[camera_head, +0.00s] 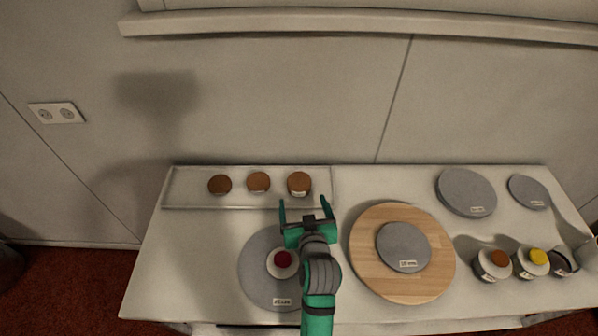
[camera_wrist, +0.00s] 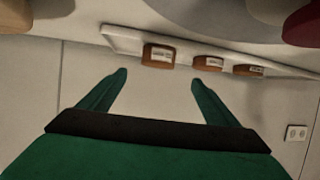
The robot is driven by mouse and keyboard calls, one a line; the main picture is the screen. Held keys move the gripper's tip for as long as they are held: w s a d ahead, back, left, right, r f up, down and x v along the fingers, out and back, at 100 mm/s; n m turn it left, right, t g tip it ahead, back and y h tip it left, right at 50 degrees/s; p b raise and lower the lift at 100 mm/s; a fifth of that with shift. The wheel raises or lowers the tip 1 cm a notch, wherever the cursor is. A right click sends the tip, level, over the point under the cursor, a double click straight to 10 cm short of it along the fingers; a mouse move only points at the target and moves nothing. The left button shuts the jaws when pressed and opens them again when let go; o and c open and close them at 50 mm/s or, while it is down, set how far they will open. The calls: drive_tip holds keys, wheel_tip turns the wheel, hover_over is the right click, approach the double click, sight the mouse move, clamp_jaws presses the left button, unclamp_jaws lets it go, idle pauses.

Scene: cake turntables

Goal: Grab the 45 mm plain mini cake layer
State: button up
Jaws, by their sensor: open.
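Three small brown cake layers stand in a row on a shallow pale tray (camera_head: 185,198) at the back left of the table: a left one (camera_head: 220,184), a middle one (camera_head: 258,182) and a right one (camera_head: 299,184). Their labels are too small to read, so I cannot tell which is 45 mm. My gripper (camera_head: 304,204) is open and empty, at the tray's front edge, in line with the right layer. In the wrist view, the nearest layer (camera_wrist: 157,55) shows just beyond the gap between the fingertips (camera_wrist: 158,78). The other two (camera_wrist: 208,63) (camera_wrist: 248,70) lie to its right.
A grey turntable (camera_head: 256,284) bearing a white round piece with a dark red top (camera_head: 283,262) is left of my arm. A wooden round (camera_head: 373,275) with a grey disc (camera_head: 404,247) is to the right. Grey discs and several small jars (camera_head: 492,265) stand farther right. A wall closes the back.

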sight(300, 187)
drive_tip(key=x, duration=0.5)
drive_tip(key=shift+w, duration=0.35)
drive_tip(key=shift+d+x, duration=0.2)
drive_tip(key=shift+x, duration=2.6)
drive_tip(key=shift+f, duration=0.1)
drive_tip(key=c, duration=1.2)
drive_tip(key=shift+o, duration=0.2)
